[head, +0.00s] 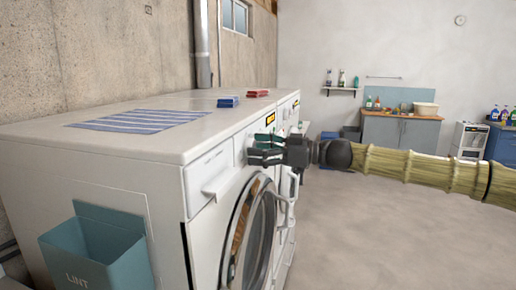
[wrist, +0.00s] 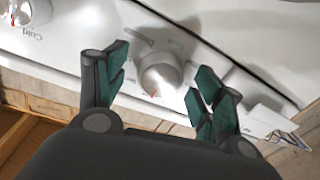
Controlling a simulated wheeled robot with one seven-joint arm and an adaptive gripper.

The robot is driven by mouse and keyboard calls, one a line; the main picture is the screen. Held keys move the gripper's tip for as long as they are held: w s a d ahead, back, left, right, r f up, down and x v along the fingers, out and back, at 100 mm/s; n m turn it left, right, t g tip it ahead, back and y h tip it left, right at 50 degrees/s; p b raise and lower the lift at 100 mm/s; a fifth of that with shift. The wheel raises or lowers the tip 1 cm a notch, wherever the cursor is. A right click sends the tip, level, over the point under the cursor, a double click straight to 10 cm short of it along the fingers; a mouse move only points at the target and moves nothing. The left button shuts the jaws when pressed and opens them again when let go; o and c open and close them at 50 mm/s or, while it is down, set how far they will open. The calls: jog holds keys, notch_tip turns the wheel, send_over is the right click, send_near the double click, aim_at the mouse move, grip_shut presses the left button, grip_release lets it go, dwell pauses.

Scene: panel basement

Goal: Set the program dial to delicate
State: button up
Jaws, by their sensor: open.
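A round silver dial (wrist: 160,76) with a red mark on its lower edge sits on the white control panel (wrist: 200,52) in the wrist view. My gripper (wrist: 158,84) is open, with its green-padded fingers on either side of this dial. I see a gap between the dial and each finger. I cannot read any program label around it. In the head view, my gripper (head: 264,150) is at the front panel of the nearest white washer (head: 204,172) and hides the dial.
A second dial (wrist: 20,12), with lettering beside it, is at the wrist view's upper left. The washer's round door (head: 256,232) is below my gripper. A teal lint bin (head: 92,252) hangs on the washer's side. The floor (head: 390,230) at right is clear.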

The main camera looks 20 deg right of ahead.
jog(key=shift+w+a, duration=0.1)
jog(key=c, duration=1)
jog(key=shift+f+b, duration=0.1)
jog(key=shift+b, duration=0.25)
